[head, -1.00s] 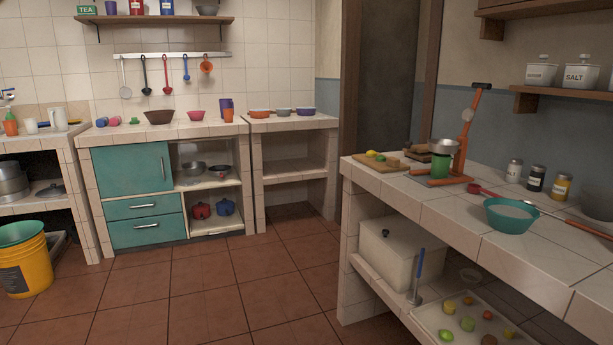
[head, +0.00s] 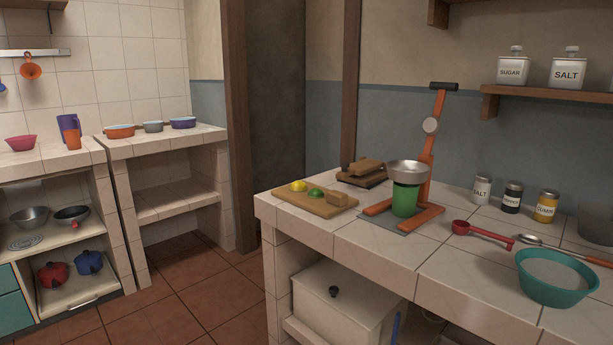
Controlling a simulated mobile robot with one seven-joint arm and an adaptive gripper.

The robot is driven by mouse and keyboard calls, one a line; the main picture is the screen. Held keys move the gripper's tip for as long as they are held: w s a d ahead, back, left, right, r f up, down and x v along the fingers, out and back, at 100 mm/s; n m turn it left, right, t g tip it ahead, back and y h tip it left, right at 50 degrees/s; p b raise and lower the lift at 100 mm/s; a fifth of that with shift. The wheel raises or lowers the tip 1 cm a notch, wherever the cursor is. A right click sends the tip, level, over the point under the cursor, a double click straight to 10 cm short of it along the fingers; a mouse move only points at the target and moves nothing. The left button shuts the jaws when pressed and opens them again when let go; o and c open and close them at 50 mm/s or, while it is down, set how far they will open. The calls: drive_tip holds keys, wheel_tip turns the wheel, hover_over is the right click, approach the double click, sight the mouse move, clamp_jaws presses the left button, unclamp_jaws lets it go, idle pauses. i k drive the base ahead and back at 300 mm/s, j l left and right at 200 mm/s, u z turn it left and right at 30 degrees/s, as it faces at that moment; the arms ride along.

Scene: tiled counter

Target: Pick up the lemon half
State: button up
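A small yellow lemon piece (head: 298,186) lies on the left part of a wooden cutting board (head: 322,207), near the far left corner of the tiled counter (head: 364,246). I cannot tell at this size whether it is a half or a whole fruit. A green lime-like piece (head: 315,193) lies beside it to the right. A light brown block (head: 341,199) sits at the board's right end. My gripper is not in view.
An orange press (head: 427,160) with a metal bowl (head: 408,172) above a green cup (head: 404,200) stands right of the board. A wooden object (head: 362,172) lies behind it. A red scoop (head: 480,233), teal bowl (head: 553,278) and several jars (head: 513,196) are further right. Floor (head: 190,293) is clear.

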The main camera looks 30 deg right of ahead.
sight(298, 186)
drive_tip(key=i+j+z, duration=0.1)
drive_tip(key=i+z, duration=0.3)
drive_tip(key=i+j+z, duration=0.2)
drive_tip(key=z, duration=0.25)
drive_tip(key=i+j+z, duration=0.55)
drive_tip(key=z, duration=0.3)
drive_tip(key=i+j+z, duration=0.1)
drive_tip(key=j+z, duration=0.3)
drive_tip(key=j, duration=0.15)
drive_tip(key=j+z, duration=0.15)
drive_tip(key=j, duration=0.15)
drive_tip(key=i+j+z, duration=0.2)
drive_tip(key=j, duration=0.15)
drive_tip(key=k, duration=0.05)
